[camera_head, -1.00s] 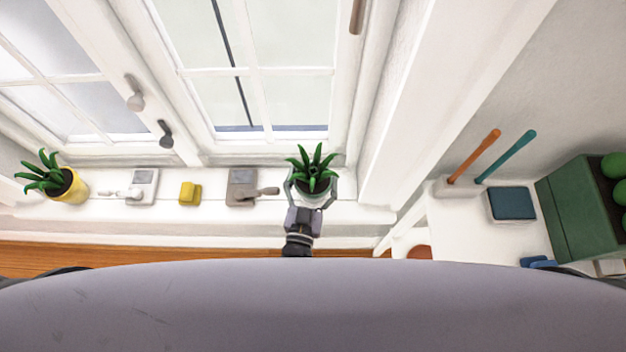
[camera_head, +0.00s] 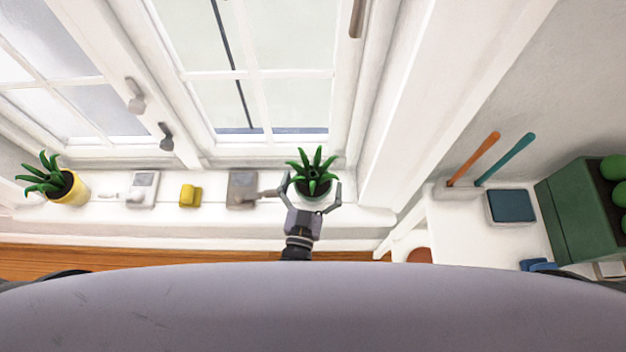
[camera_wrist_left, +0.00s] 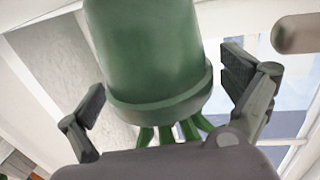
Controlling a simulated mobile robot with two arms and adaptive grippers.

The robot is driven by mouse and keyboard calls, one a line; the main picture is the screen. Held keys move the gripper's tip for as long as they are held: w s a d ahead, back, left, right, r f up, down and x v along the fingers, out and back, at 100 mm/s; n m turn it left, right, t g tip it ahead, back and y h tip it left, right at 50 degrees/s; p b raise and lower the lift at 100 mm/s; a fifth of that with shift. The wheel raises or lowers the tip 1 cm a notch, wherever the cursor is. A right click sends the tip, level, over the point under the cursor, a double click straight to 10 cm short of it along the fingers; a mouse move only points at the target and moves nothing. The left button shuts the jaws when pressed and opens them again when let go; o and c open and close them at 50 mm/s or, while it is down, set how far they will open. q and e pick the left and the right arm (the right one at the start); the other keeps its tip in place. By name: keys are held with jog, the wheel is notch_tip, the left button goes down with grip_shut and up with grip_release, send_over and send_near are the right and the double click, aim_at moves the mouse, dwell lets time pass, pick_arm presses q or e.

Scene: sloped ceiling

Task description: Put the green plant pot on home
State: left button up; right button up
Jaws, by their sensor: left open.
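The green plant pot (camera_head: 314,194) with a spiky plant (camera_head: 313,168) stands upright at the right part of the white windowsill. My left gripper (camera_head: 312,184) is open, its two fingers on either side of the pot. In the left wrist view the green pot (camera_wrist_left: 150,50) appears upside down between the spread fingers (camera_wrist_left: 165,88), with gaps on both sides. I cannot tell which thing or spot is called home. My right gripper is not in view.
The windowsill (camera_head: 220,213) also holds a grey block (camera_head: 242,186), a yellow block (camera_head: 189,195), a white device (camera_head: 143,186) and a yellow-potted plant (camera_head: 73,190). A window handle (camera_head: 166,138) hangs above. At right is a white table with a green crate (camera_head: 572,215).

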pick_arm(q)
jog(key=s+a, duration=0.2)
jog(key=s, duration=0.9)
jog(key=s+a+f+m+g, duration=0.1)
jog(key=s+a+f+g, duration=0.15)
jog(key=f, duration=0.45)
jog(key=s+a+f+g, duration=0.2)
jog(key=f+g, duration=0.1)
jog(key=f, duration=0.5)
jog(key=s+a+f+m+g, duration=0.1)
jog(key=s+a+f+g, duration=0.15)
jog(key=f, duration=0.45)
jog(key=s+a+f+n+g+y, duration=0.1)
jog(key=s+a+f+g+y, duration=0.2)
jog(key=s+a+f+g, duration=0.5)
jog(key=shift+s+a+f+n+g+p, duration=0.35)
jog(key=shift+s+a+f, duration=1.15)
jog(key=shift+s+a, duration=1.95)
jog(key=shift+s+d, duration=0.2)
